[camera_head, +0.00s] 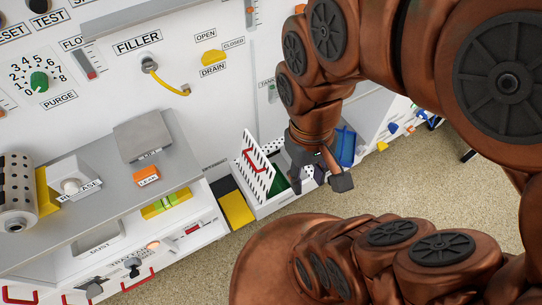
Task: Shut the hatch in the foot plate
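The hatch (255,168) is a white perforated panel with a red handle. It stands raised and tilted beside an opening with a green inside (281,187). The foot plate (268,208) is the low white ledge around that opening, at the base of the machine. My gripper (322,181) points down just right of the hatch, over the right part of the foot plate. Its dark fingers are apart with nothing seen held between them. It appears clear of the hatch. My gripper and arm hide the right end of the foot plate.
A yellow block (236,210) lies left of the opening. A blue object (346,146) stands right behind my gripper. The grey shelf (100,185) with a lid box and orange block juts out at left. Speckled floor (215,265) is free in front.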

